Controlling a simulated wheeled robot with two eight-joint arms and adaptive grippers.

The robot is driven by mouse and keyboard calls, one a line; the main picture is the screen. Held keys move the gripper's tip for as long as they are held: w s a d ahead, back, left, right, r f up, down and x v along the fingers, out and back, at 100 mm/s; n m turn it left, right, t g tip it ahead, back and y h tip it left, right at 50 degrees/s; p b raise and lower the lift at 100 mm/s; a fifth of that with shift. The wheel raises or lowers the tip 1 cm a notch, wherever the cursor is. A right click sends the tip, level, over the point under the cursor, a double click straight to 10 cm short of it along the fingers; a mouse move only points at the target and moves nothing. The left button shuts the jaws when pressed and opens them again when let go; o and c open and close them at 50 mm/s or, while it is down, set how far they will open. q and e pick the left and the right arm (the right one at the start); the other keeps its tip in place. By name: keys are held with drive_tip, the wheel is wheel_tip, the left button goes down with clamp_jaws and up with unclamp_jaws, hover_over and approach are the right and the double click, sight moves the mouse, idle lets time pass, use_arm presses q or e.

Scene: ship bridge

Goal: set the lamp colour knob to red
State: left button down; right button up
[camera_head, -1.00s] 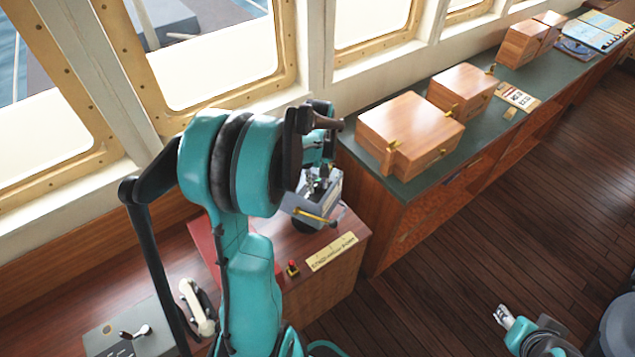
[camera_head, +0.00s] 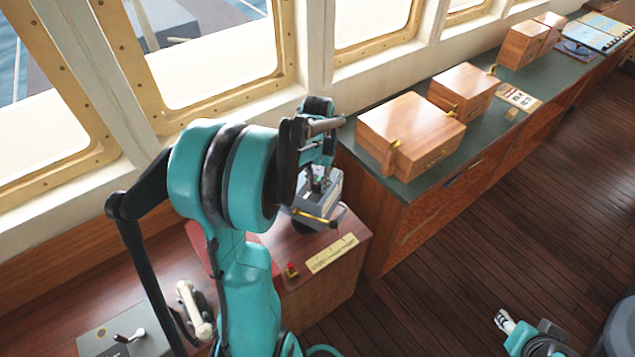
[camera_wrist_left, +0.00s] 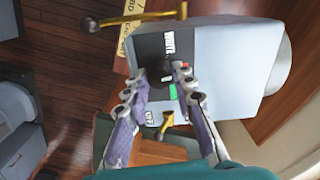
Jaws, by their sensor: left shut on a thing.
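The grey lamp box (camera_head: 331,206) stands on the wooden desk, partly behind my left arm. In the left wrist view, its black dial plate (camera_wrist_left: 152,46) carries the label WHITE at the top, OFF at the bottom, and red and green marks on the right. The dark colour knob (camera_wrist_left: 163,76) sits on this plate between my fingertips, mostly hidden by them, so its setting cannot be read. My left gripper (camera_head: 319,180) is shut on the knob; its fingers also show in the wrist view (camera_wrist_left: 161,80). My right gripper (camera_head: 504,318) is low at the right, away from the lamp.
A brass lever (camera_wrist_left: 140,20) with a dark ball end sticks out beside the dial plate. A small red button (camera_head: 291,269) and a brass label plate (camera_head: 331,253) are on the desk. Wooden boxes (camera_head: 410,132) stand on the green counter at right.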

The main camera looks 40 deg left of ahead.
sight(317, 184)
use_arm(q)
drive_tip(key=shift+m, duration=0.6)
drive_tip(key=c, duration=1.3)
unclamp_jaws()
drive_tip(key=shift+o, duration=0.2)
wheel_tip(317, 184, up, 12)
drive_tip(key=s+d+f+t+b, duration=0.3)
drive_tip(key=s+d+f+b, duration=0.2)
drive_tip(key=d, duration=0.5)
drive_tip(key=s+d+f+m+t+b, duration=0.1)
drive_tip(key=s+d+f+t+b, duration=0.3)
drive_tip(key=d+f+b, duration=0.5)
wheel_tip(317, 184, down, 4)
drive_tip(key=shift+s+d+r+m, duration=0.25)
drive_tip(key=shift+s+d+m, duration=0.05)
drive_tip(key=shift+s+d, duration=0.2)
